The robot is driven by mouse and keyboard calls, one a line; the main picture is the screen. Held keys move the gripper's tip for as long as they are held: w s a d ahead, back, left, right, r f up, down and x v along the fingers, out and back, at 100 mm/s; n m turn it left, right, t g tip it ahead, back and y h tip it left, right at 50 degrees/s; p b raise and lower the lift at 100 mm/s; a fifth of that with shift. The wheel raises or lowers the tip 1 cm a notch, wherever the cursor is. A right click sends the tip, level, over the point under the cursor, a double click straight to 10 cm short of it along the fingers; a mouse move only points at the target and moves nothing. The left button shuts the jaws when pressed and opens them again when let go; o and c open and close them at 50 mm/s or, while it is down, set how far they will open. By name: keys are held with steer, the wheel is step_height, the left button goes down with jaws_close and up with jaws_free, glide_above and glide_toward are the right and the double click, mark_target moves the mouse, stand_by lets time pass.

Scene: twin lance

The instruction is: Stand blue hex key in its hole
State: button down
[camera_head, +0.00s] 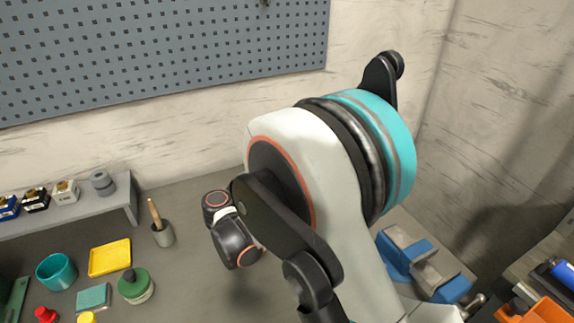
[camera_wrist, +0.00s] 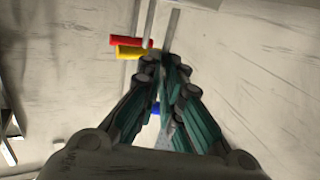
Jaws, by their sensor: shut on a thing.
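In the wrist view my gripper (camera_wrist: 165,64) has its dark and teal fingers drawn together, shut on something. A small patch of blue (camera_wrist: 156,108) shows between the fingers; it looks like part of the blue hex key, mostly hidden by them. A red sleeve (camera_wrist: 128,42) and a yellow sleeve (camera_wrist: 132,53) lie side by side just beyond the fingertips at upper left. Thin grey bars run up past the tips. I cannot make out the hole. The head view does not show my gripper; my arm covers the middle.
In the head view a blue vise (camera_head: 402,262) stands right of my arm. An orange bin (camera_head: 541,312) is at the lower right. A teal cup (camera_head: 56,271), a yellow tray (camera_head: 109,257), a green-based pot (camera_head: 135,287) and a grey mortar (camera_head: 163,235) stand at left, under a shelf (camera_head: 100,206).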

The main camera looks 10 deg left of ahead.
steer(key=shift+f+b, duration=0.35)
steer(key=shift+f, duration=1.05)
steer(key=c, duration=1.7)
jaws_free()
steer(key=shift+s, duration=0.1)
steer(key=v, duration=1.2)
